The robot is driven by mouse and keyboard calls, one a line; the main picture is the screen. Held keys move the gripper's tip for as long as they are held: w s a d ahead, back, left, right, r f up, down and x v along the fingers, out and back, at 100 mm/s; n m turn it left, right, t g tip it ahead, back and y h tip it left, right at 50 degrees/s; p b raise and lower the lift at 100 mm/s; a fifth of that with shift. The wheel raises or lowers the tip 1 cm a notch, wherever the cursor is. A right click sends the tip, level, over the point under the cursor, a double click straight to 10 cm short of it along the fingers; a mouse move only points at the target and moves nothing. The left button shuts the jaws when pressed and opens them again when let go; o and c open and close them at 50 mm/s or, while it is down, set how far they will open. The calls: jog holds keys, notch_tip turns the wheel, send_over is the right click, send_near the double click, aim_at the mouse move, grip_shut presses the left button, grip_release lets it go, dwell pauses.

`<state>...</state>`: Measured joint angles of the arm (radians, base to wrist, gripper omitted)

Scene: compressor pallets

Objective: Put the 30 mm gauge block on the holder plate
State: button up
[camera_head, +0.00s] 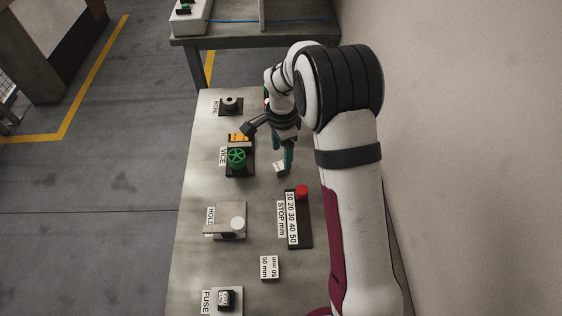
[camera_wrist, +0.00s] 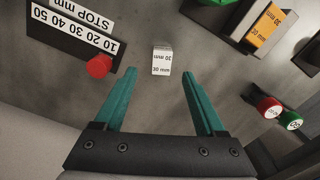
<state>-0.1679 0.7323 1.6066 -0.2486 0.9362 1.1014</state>
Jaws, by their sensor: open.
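The 30 mm gauge block is a small white block (camera_wrist: 161,66) with black "30 mm" labels. It lies on the grey table just beyond my fingertips in the wrist view, roughly between their lines. It also shows in the head view (camera_head: 280,168), partly hidden by my finger. My gripper (camera_wrist: 158,75) is open and empty, with teal fingers; in the head view (camera_head: 287,165) it points down over the table. The holder is not in the wrist view.
The STOP mm scale (camera_head: 294,225) with a red knob stands right of the holder. A 50 mm block (camera_head: 269,267) lies nearer. A vice (camera_head: 237,160) with a green handwheel and an orange piece (camera_wrist: 267,25) is close to my gripper. Red and green buttons (camera_wrist: 270,107) stand right.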

aim_at(281, 165)
notch_tip(281, 165, down, 6)
jog(key=shift+w+f, duration=0.1)
grip_shut()
dwell(0.4)
